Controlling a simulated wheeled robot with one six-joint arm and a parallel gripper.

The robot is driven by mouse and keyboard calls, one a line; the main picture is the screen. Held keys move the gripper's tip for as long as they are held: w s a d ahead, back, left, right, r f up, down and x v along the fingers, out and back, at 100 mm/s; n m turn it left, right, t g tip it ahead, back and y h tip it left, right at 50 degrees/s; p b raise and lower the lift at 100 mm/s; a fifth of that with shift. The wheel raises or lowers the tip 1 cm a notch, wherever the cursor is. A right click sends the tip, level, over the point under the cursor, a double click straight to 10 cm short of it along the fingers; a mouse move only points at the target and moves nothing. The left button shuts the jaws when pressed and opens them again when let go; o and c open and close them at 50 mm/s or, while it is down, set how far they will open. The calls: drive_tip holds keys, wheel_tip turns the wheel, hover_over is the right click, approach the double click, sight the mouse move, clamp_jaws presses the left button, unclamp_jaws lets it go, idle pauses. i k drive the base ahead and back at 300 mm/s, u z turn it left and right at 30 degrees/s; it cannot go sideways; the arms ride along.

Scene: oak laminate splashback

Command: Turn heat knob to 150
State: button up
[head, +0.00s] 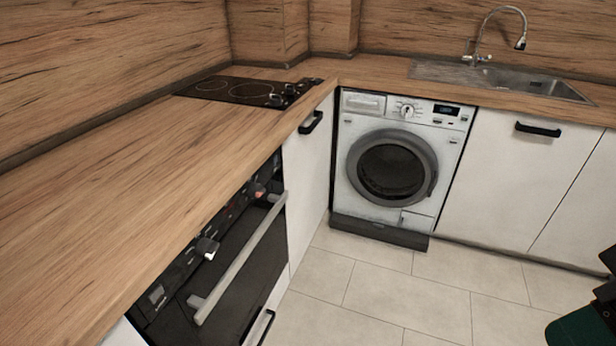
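The built-in oven (235,270) is set under the worktop at the lower left, with a black control panel seen at a steep angle. Two knobs stand out on the panel: a silvery one (207,247) nearer to me, and another (258,191) farther along with an orange-red spot by it. I cannot tell which is the heat knob, and the dial marks are too small to read. My gripper is not in view. Only dark and green parts show at the lower right edge, well away from the oven.
A silver bar handle (240,258) runs across the oven door in front of the panel. The wooden worktop (130,170) overhangs it. A black hob (247,91), washing machine (391,165) and sink (535,86) lie farther back. The tiled floor (400,290) is clear.

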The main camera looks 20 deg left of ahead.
sight(255, 191)
drive_tip(key=u, duration=0.15)
drive_tip(key=i, duration=1.15)
drive_tip(key=u, duration=0.6)
